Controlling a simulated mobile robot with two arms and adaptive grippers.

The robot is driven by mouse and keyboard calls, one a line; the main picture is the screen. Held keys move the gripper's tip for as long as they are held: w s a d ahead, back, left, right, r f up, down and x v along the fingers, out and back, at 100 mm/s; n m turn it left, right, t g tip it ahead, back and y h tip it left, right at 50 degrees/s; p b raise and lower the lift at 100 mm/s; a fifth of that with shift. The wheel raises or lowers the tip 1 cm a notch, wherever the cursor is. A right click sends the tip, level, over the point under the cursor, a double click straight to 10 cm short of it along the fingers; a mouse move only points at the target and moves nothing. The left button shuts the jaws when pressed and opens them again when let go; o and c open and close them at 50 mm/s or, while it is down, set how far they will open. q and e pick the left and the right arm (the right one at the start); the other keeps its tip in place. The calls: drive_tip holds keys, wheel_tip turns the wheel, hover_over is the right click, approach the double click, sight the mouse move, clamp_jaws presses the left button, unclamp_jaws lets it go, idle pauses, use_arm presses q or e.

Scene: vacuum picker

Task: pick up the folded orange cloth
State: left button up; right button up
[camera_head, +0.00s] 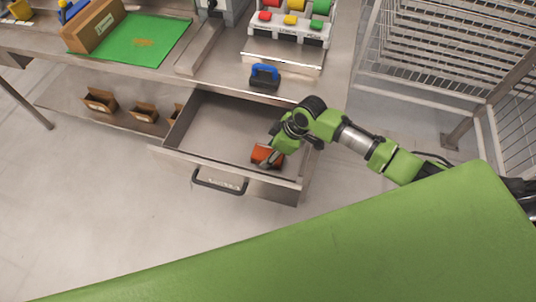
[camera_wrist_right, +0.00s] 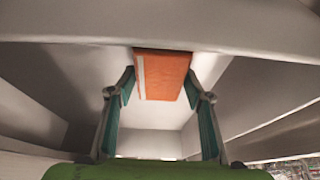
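The folded orange cloth (camera_head: 262,154) lies in the front right part of the open drawer (camera_head: 214,132). In the right wrist view the cloth (camera_wrist_right: 163,75) is a flat orange block with a pale stripe along its left side. My right gripper (camera_head: 270,157) is low in the drawer, right at the cloth, and covers part of it in the head view. In the wrist view its two fingers (camera_wrist_right: 160,88) are spread, one on each side of the cloth's near end, with gaps visible. My left gripper is not in view.
The drawer's front wall and dark handle (camera_head: 219,182) are close to the gripper. Above is a steel counter with a blue-handled black object (camera_head: 264,78), a green mat (camera_head: 130,38) and coloured rolls. A wire cage (camera_head: 440,60) stands at right. The floor at left is clear.

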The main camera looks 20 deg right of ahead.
drive_tip(key=shift+r, duration=0.1)
wheel_tip(320, 180, up, 10)
drive_tip(key=b, duration=0.1)
drive_tip(key=shift+r, duration=0.15)
idle(0.4)
drive_tip(key=shift+o, duration=0.2)
drive_tip(key=shift+s, duration=0.1)
